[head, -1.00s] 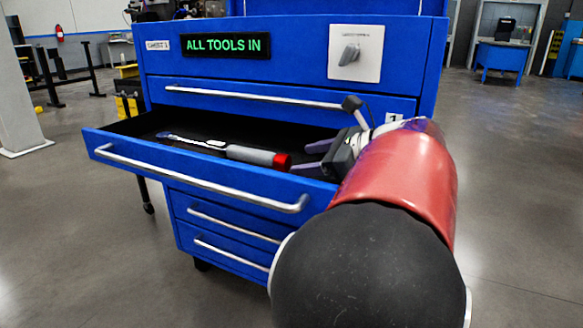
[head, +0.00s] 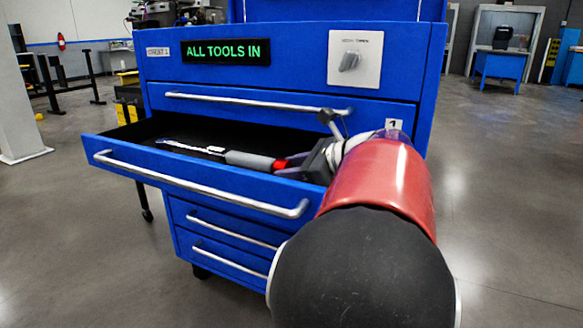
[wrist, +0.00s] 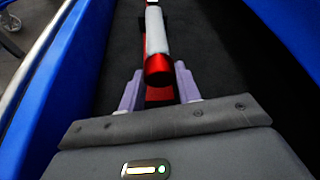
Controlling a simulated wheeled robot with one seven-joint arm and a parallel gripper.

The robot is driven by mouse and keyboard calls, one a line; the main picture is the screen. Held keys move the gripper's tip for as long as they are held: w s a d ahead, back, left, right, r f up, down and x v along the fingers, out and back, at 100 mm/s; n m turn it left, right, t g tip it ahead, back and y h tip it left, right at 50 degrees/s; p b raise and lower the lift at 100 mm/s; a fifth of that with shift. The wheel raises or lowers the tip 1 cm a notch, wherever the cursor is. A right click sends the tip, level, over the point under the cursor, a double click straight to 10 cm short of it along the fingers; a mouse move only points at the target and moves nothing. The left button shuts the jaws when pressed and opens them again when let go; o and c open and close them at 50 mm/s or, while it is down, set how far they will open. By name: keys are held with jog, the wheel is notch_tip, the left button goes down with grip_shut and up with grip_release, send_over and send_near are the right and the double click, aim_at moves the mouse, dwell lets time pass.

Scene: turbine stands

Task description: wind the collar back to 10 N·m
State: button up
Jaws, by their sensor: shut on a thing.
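The torque scale is too small to read.
The blue cabinet (head: 210,88) carries a green sign (head: 227,51) reading "ALL TOOLS IN" and a panel with a grey knob (head: 349,61). The drawer's front wall and a closed drawer's bar handle (head: 255,101) flank my gripper.

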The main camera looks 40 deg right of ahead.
jog(key=shift+r+p, duration=0.3)
jog(key=shift+p, duration=0.95)
jog(key=p, duration=0.2)
jog(key=m+y+p, duration=0.1)
jog(key=p, duration=0.1)
jog(key=shift+d+r+m+g+p, duration=0.1)
jog(key=shift+r+m+g+p, duration=0.1)
jog(key=shift+m+g+p, duration=0.15)
jog(key=m+y+p, duration=0.1)
jog(key=p, duration=0.4)
jog(key=shift+f+m, duration=0.15)
jog(key=shift+m, duration=0.1)
jog(key=shift+d+f+m+g+y+p, duration=0.1)
jog(key=shift+f+m+g+y+p, duration=0.25)
jog(key=shift+p, duration=0.65)
jog(key=o, duration=1)
